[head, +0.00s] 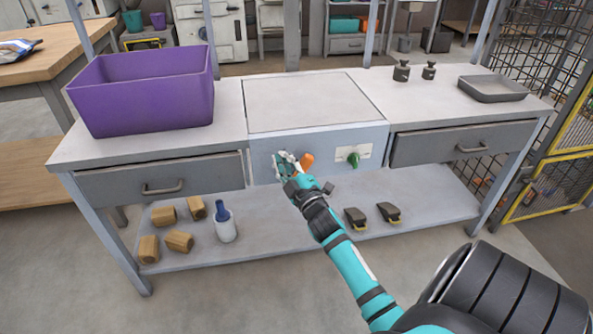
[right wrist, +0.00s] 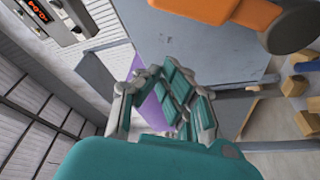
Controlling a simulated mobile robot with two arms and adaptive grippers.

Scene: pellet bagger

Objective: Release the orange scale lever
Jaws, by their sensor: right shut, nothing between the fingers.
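The orange scale lever (head: 307,160) sticks out of the grey front panel of the scale in the middle of the bench. It looms large at the top right of the right wrist view (right wrist: 226,10). My right gripper (head: 284,160) is just left of the lever, in front of the panel, and is shut and empty. Its teal and grey fingers (right wrist: 160,75) show in the right wrist view, with the lever off to their side. Whether the gripper's side touches the lever cannot be told. My left gripper is not in view.
A green knob (head: 353,158) sits right of the lever. The scale plate (head: 311,101) is bare. A purple bin (head: 145,95) stands on the left, with two weights (head: 401,72) and a grey tray (head: 492,88) on the right. Drawers flank the panel.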

